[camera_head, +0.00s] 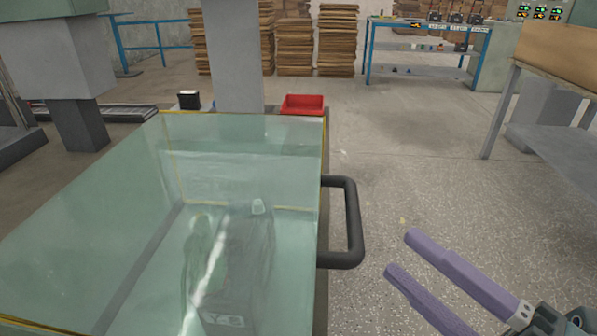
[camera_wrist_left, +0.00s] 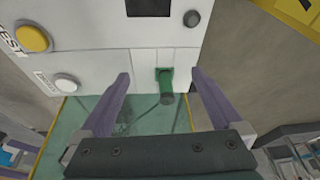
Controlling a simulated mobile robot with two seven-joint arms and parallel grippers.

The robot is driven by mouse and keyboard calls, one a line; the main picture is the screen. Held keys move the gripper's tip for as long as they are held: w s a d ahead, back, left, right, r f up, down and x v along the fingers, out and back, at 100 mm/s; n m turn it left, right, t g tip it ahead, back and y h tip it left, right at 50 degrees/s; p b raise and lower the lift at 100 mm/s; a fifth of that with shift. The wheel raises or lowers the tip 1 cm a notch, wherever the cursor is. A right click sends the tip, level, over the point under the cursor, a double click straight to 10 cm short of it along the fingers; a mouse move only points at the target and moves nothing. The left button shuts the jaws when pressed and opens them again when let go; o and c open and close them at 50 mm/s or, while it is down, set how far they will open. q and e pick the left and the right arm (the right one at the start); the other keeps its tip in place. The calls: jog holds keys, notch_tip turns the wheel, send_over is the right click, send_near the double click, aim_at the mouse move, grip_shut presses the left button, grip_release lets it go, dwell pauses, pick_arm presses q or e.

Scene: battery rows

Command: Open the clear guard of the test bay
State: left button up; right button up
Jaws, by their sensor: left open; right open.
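The clear guard (camera_head: 95,225) is a greenish see-through pane with yellow edging, filling the lower left of the head view. It looks shut over the bay, with dark blurred shapes behind it. Its dark bar handle (camera_head: 353,215) stands out from its right edge. My right gripper (camera_head: 401,254) has purple fingers, open and empty, just right of the handle's lower end and apart from it. In the left wrist view, my left gripper (camera_wrist_left: 160,74) is open; a green lever or plug (camera_wrist_left: 165,82) on a white panel shows between its fingers. I cannot tell its distance.
The white panel (camera_wrist_left: 110,38) carries a yellow button (camera_wrist_left: 33,38), a pale button and a black knob. A red bin (camera_head: 302,104) lies beyond the guard. A grey table (camera_head: 560,130) stands at right.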

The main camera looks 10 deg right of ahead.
aim_at(352, 205)
jog(key=x, duration=0.9)
jog(key=shift+r, duration=0.15)
grip_shut()
dwell(1.0)
